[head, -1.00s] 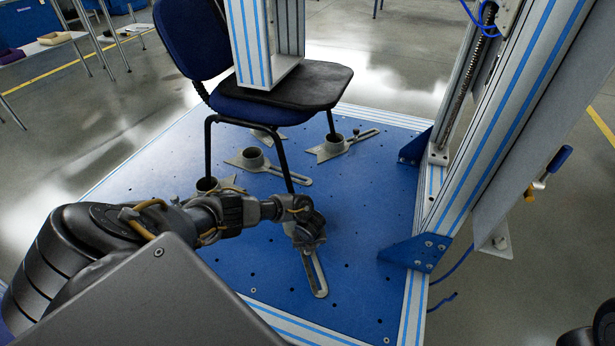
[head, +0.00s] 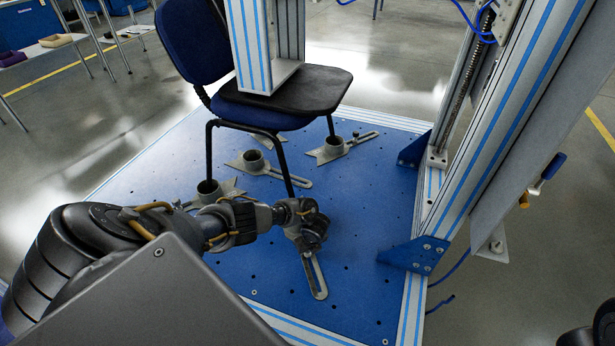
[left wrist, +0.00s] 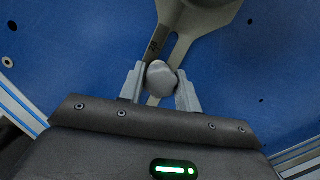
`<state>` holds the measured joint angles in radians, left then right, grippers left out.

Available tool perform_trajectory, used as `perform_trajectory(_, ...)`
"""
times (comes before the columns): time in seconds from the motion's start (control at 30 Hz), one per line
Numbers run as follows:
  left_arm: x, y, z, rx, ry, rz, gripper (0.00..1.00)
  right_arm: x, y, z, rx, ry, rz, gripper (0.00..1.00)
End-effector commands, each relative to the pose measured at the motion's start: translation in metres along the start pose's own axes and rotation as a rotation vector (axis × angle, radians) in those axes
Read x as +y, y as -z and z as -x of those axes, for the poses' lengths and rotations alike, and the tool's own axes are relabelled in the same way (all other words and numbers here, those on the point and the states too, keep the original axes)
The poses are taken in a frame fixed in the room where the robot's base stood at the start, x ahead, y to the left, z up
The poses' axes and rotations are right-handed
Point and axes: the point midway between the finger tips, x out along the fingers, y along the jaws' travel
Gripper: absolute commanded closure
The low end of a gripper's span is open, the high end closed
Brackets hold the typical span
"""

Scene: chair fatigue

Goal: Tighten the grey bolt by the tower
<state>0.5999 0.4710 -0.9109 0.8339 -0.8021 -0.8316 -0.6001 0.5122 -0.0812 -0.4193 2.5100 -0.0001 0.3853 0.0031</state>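The grey bolt (left wrist: 161,78) has a rounded head and sits in the slot of a grey slotted foot clamp (left wrist: 184,44) on the blue plate. In the left wrist view, my left gripper (left wrist: 160,72) has one finger on each side of the bolt head, close against it, and looks shut on it. In the head view, my left gripper (head: 309,243) points down over the clamp's slotted arm (head: 316,278) and hides the bolt. The tower (head: 490,140) of aluminium profile with blue strips stands to the right.
A blue chair (head: 265,105) stands on the blue plate (head: 365,220), its legs at round clamp sockets (head: 254,160). A profile post (head: 265,45) rests over its seat. A blue bracket (head: 415,253) joins the tower to the plate. The plate's front right is clear.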

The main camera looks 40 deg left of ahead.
Motion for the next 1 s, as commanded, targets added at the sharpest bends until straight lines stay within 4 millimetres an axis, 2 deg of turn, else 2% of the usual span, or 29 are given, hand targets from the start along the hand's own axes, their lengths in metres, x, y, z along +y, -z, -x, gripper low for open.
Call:
perform_trajectory(0.03, 0.0, 0.0, 0.0, 0.0, 0.0, -0.001, 0.73, 0.0, 0.0, 0.0, 0.0, 0.0, 0.0, 1.0)
perform_trajectory(0.23, 0.0, 0.0, 0.0, 0.0, 0.0, -0.001, 1.0, 0.0, 0.0, 0.0, 0.0, 0.0, 0.0, 1.0)
perform_trajectory(0.33, 0.0, -0.001, -0.001, -0.002, 0.01, -0.038, 1.0, 0.0, 0.0, 0.002, 0.0, 0.0, 0.0, 1.0)
perform_trajectory(0.53, 0.001, -0.001, -0.002, -0.002, 0.077, -0.301, 1.0, -0.002, 0.003, 0.01, 0.0, 0.0, 0.0, 1.0)
perform_trajectory(0.8, 0.001, 0.0, 0.0, 0.001, 0.087, -0.345, 1.0, -0.001, 0.003, 0.01, 0.0, 0.0, 0.0, 1.0)
perform_trajectory(0.83, 0.001, 0.0, 0.0, 0.001, 0.087, -0.344, 0.67, -0.001, 0.003, 0.01, 0.0, 0.0, 0.0, 1.0)
perform_trajectory(1.0, 0.001, 0.0, 0.0, 0.001, 0.087, -0.343, 0.47, -0.001, 0.003, 0.01, 0.0, 0.0, 0.0, 1.0)
